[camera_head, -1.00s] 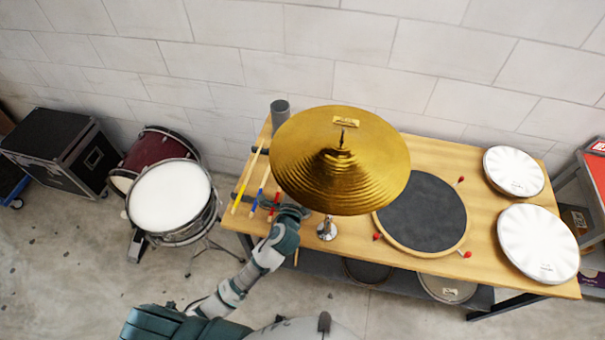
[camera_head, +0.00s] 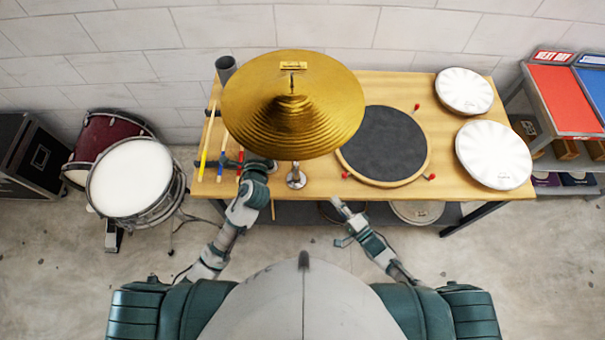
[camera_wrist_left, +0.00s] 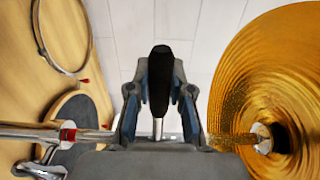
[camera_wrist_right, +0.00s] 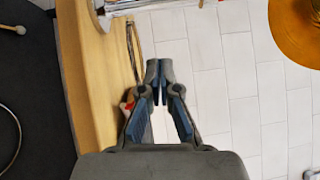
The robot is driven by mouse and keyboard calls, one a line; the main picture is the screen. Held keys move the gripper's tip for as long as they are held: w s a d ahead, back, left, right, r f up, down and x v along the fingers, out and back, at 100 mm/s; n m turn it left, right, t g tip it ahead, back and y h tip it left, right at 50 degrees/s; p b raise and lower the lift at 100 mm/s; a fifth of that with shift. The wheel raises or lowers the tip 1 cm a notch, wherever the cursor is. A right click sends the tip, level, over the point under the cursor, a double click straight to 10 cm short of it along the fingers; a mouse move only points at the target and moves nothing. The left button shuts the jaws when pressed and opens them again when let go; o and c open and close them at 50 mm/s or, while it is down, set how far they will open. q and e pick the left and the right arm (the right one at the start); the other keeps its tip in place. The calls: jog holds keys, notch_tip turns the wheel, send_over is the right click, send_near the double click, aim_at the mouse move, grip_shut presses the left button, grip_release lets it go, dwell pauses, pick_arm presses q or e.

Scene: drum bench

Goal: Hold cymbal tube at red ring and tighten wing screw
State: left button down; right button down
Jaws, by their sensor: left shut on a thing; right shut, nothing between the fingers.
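The gold cymbal (camera_head: 292,105) tops a chrome tube in the head view; the cymbal hides most of it. In the left wrist view the cymbal tube (camera_wrist_left: 30,133) runs sideways, with a red ring (camera_wrist_left: 67,135) left of my fingers. My left gripper (camera_head: 268,165) is beside the tube, under the cymbal's front edge. In its wrist view, it (camera_wrist_left: 160,85) is shut on a dark piece with a bright stem, apparently the wing screw (camera_wrist_left: 160,70). My right gripper (camera_head: 338,203) is shut and empty in front of the table, apart from the tube; its tips meet in its wrist view (camera_wrist_right: 157,85).
The wooden table (camera_head: 315,185) carries a dark round pad (camera_head: 382,146), two white drumheads (camera_head: 494,155) and drumsticks (camera_head: 207,135). Drums (camera_head: 132,178) stand on the floor at the left. A shelf with a red top (camera_head: 568,100) stands at the right.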

aim_at(295, 165)
jog(key=w+a+r+y, duration=0.1)
jog(key=w+a+r, duration=0.2)
jog(key=a, duration=0.3)
jog(key=w+a+r+m+y, duration=0.1)
jog(key=w+a+r, duration=0.2)
jog(key=a+r, duration=0.2)
jog(key=shift+w+a+r, duration=0.15)
jog(key=shift+a+r, duration=0.15)
jog(key=shift+a, duration=0.25)
jog(key=shift+a+f+m+t+y, duration=0.2)
jog(key=shift+a+m+t+y, duration=0.1)
jog(key=shift+m+t, duration=0.4)
jog(key=shift+a+r+m+t+h, duration=0.15)
jog(key=shift+a+m+t+h, duration=0.35)
jog(key=shift+a+m+t, duration=0.75)
jog(key=shift+a+r+m+t+h, duration=0.2)
jog(key=shift+a+m+t+h, duration=0.45)
jog(key=shift+m, duration=1.1)
jog(key=shift+a+r+m+t+h, duration=0.15)
jog(key=shift+a+m+t+h, duration=0.35)
jog(key=shift+m+t, duration=0.85)
jog(key=shift+a, duration=0.1)
